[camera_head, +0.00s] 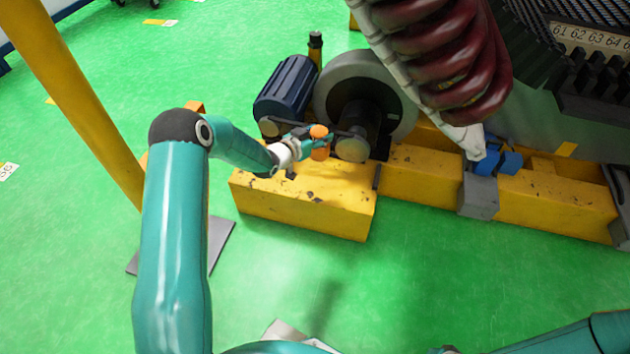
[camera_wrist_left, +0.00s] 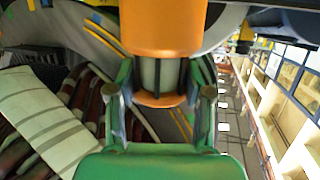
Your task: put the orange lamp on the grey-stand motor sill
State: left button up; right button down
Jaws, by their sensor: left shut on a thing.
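The orange lamp (camera_head: 319,131) is held upright in my left gripper (camera_head: 314,143), just in front of the dark pulley. In the left wrist view the lamp (camera_wrist_left: 163,28) has an orange cap, a pale barred middle and an orange base. The fingers of my left gripper (camera_wrist_left: 158,97) stand on both sides of its lower part. The lamp is over the back part of a yellow sill block (camera_head: 300,208); I cannot tell the gap under it. A dark blue motor (camera_head: 286,86) stands behind. My right gripper is out of sight; only part of my right arm shows.
A large grey wheel (camera_head: 352,80) stands behind the lamp. To the right, a yellow beam (camera_head: 420,172) carries a grey block (camera_head: 479,198) with blue parts (camera_head: 497,160). Thick dark red coils (camera_head: 450,60) hang above. A yellow post (camera_head: 80,95) is at left. Green floor in front is clear.

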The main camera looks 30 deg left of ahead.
pick_arm(q)
jog(key=shift+f+b, duration=2.85)
jog(key=shift+f, duration=5.9)
jog(key=shift+f, duration=0.1)
jog(key=o, duration=1.3)
jog(key=shift+s+r, duration=0.2)
jog(key=shift+s, duration=0.1)
jog(key=p+v, duration=0.4)
jog(key=v, duration=0.7)
jog(key=s+d+f+n+g+h, duration=0.1)
jog(key=s+d+f+g, duration=0.2)
jog(key=d, duration=0.4)
jog(key=s+d+f+n+g, duration=0.1)
jog(key=s+d+f+g, duration=0.15)
jog(key=s+d, duration=0.35)
jog(key=s+d+g, duration=0.2)
jog(key=s+d, duration=0.1)
jog(key=s, duration=0.3)
jog(key=s+d+n+g, duration=0.1)
jog(key=s+d+g, duration=0.2)
jog(key=s, duration=0.3)
jog(key=s+d+r+g, duration=0.1)
jog(key=s+d+g, duration=0.2)
jog(key=s, duration=0.3)
jog(key=shift+s+d+n+h, duration=0.15)
jog(key=shift+s+d+h, duration=0.05)
jog(key=shift+d, duration=0.25)
jog(key=shift+s+d+n+h, duration=0.15)
jog(key=shift+d+h, duration=0.05)
jog(key=shift+d, duration=0.25)
